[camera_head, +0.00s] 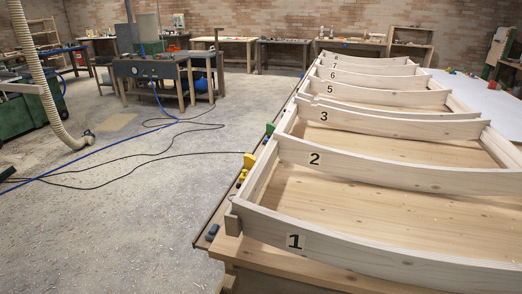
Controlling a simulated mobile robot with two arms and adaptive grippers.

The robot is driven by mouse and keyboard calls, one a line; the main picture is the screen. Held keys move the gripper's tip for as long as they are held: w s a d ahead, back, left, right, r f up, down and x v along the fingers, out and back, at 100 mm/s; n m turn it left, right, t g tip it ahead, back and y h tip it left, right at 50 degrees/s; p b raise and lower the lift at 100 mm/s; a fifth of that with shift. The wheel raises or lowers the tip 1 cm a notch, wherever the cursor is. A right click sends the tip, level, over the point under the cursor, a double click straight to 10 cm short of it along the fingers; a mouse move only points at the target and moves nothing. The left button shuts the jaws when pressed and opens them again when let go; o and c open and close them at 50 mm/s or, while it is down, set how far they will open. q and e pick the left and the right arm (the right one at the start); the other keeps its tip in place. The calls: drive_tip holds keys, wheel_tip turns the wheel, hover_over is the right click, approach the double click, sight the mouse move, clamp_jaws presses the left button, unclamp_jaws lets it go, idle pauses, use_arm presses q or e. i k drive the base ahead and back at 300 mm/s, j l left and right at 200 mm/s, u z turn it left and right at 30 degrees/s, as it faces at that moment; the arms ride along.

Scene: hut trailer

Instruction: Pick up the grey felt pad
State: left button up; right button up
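I cannot make out a grey felt pad for certain. A small dark grey item (212,231) lies on the narrow ledge at the near left edge of the long workbench. It is too small to tell what it is. Neither of my grippers is in view.
A wooden frame with numbered curved ribs (360,165) covers the workbench on the right. Yellow (249,160) and green (270,128) items sit along its left edge. Cables (120,165) and a ribbed hose (48,90) cross the left floor; the dusty floor (130,235) nearby is mostly clear.

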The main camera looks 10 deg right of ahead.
sight(213, 231)
drive_tip(key=j+z, duration=0.1)
drive_tip(key=z, duration=0.3)
drive_tip(key=i+j+z, duration=0.1)
drive_tip(key=z, duration=0.25)
drive_tip(key=i+j+z, duration=0.15)
drive_tip(key=j+z, duration=0.25)
drive_tip(key=j, duration=0.6)
drive_tip(key=j+z, duration=0.45)
drive_tip(key=j, duration=0.5)
